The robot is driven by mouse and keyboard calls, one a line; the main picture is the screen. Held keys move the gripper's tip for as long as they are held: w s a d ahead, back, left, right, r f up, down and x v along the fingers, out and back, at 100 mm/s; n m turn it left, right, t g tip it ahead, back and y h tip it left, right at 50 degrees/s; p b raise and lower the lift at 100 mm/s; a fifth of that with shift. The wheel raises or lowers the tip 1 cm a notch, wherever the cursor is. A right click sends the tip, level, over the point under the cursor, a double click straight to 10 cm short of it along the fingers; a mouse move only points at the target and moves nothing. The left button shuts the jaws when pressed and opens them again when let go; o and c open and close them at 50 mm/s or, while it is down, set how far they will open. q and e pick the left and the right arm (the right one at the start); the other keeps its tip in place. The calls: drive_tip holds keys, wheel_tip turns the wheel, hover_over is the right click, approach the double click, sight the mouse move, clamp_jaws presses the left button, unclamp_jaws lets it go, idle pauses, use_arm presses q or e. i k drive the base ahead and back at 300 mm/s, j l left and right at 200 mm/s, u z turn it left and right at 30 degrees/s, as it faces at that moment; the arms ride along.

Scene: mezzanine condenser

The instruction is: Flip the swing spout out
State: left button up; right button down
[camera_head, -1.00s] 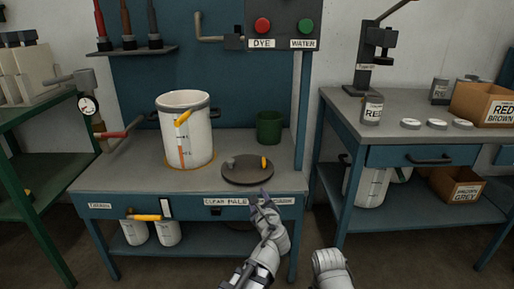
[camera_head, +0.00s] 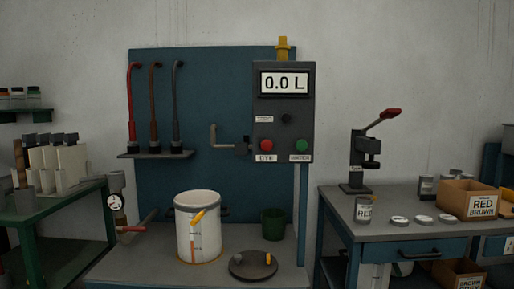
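The swing spout (camera_head: 217,142) is a thin, light grey bent pipe. It runs left from a small dark block (camera_head: 241,149) at the left side of the control box (camera_head: 283,110), and its far end turns up. It lies in front of the blue back panel (camera_head: 190,90). A white bucket (camera_head: 189,243) with a level scale and a yellow piece stands on the bench below it, a little to the left. Neither of my grippers is in view.
The box display (camera_head: 283,83) reads 0.0 L, above a red button (camera_head: 266,146) and a green button (camera_head: 304,145). A round dark plate (camera_head: 251,271) and a green cup (camera_head: 273,224) stand on the bench. A press (camera_head: 359,165) and cans stand on the right table.

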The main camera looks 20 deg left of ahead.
sight(240, 149)
drive_tip(key=i+j+u, duration=0.2)
drive_tip(key=j, duration=0.3)
drive_tip(key=j+u, duration=0.25)
drive_tip(key=j, duration=0.25)
drive_tip(key=i+j+u, duration=0.2)
drive_tip(key=j, duration=0.25)
drive_tip(key=i+j+u, duration=0.25)
drive_tip(key=j, duration=0.2)
drive_tip(key=i+j+u, duration=0.2)
drive_tip(key=i+j, duration=0.05)
drive_tip(key=j, duration=0.15)
